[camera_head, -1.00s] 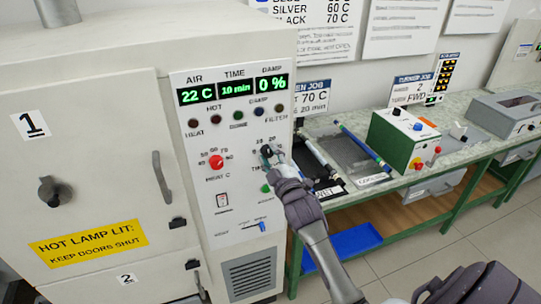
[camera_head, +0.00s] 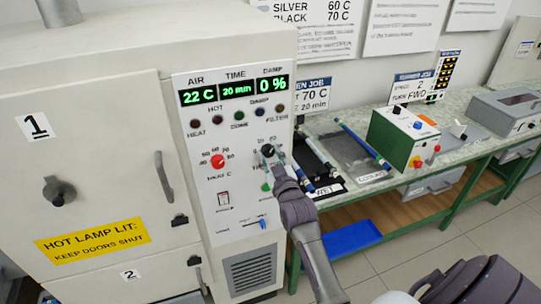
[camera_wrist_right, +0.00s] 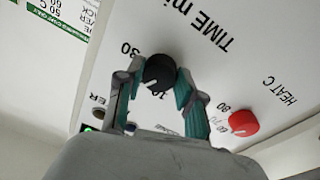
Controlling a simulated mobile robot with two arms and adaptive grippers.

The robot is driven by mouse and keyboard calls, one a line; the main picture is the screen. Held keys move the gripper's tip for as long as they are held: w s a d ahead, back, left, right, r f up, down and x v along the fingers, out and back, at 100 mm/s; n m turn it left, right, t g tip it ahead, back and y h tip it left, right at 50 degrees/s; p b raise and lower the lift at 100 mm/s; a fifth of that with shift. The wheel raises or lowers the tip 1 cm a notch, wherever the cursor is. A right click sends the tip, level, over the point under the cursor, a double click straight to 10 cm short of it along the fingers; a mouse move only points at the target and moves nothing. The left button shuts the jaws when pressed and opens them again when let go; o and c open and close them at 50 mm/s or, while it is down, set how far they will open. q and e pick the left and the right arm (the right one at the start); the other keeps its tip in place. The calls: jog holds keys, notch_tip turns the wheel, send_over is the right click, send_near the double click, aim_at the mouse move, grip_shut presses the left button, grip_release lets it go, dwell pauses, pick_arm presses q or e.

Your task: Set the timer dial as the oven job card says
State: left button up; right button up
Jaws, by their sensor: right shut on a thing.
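The black timer dial (camera_head: 267,150) is on the white oven panel (camera_head: 232,140), right of the red heat dial (camera_head: 217,161). My right gripper (camera_head: 269,157) is shut on the timer dial. In the right wrist view its fingers (camera_wrist_right: 158,80) sit on both sides of the black dial (camera_wrist_right: 160,69), whose white pointer line shows. The TIME display (camera_head: 236,90) reads 20 min. The oven job card (camera_head: 311,92) on the wall shows 70 C and 20 min; its left edge is hidden by the oven. My left gripper is not in view.
The AIR display (camera_head: 198,96) reads 22 C. A green button (camera_head: 266,187) and a blue slider (camera_head: 262,224) lie below the dial. The bench (camera_head: 440,150) at right holds rods, trays and a green box (camera_head: 400,137).

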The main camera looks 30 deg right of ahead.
jog(key=shift+f, duration=0.1)
dwell(0.3)
jog(key=o, duration=1.2)
jog(key=shift+c, duration=0.2)
jog(key=v, duration=1.2)
